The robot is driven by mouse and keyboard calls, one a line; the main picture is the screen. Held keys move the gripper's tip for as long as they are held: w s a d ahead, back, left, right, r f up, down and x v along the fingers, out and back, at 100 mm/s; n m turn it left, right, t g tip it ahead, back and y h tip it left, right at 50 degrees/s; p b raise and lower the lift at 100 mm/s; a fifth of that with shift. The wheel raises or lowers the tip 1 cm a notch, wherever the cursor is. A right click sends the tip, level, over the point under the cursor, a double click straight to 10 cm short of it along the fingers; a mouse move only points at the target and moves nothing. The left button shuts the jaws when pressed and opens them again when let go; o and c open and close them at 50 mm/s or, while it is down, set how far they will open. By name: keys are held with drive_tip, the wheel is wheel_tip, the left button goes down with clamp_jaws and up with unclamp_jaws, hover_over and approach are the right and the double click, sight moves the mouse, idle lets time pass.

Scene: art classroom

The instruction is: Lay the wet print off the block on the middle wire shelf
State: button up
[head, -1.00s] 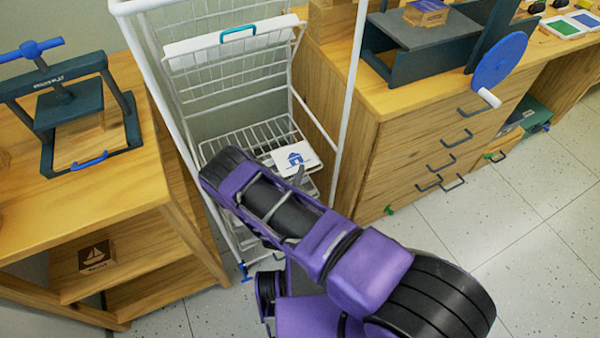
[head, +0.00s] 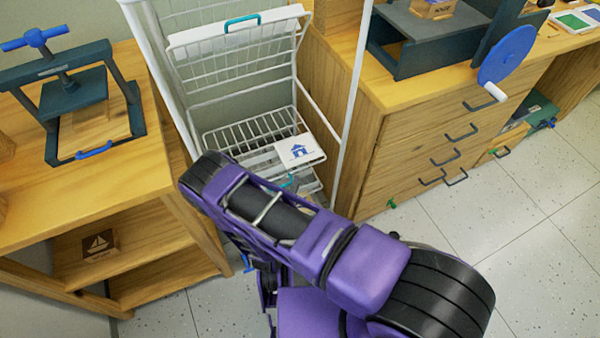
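The white print (head: 299,150) with a blue house picture lies face up at the right front of a wire shelf (head: 245,132), below the raised part of the white rack. I cannot tell for sure which level this is. The house block (head: 432,9) sits on the press bed at the top right, cut by the picture edge. My purple and black arm crosses the lower middle and covers the left front of the rack. My gripper is hidden behind it.
A raised wire shelf (head: 235,38) with a teal handle stands tilted above the print. Another teal handle (head: 290,182) shows below. A wooden table (head: 150,175) with a screw press (head: 72,95) flanks the rack left, a drawer cabinet (head: 400,165) right. Floor is clear at lower right.

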drive_tip(key=shift+v, duration=1.6)
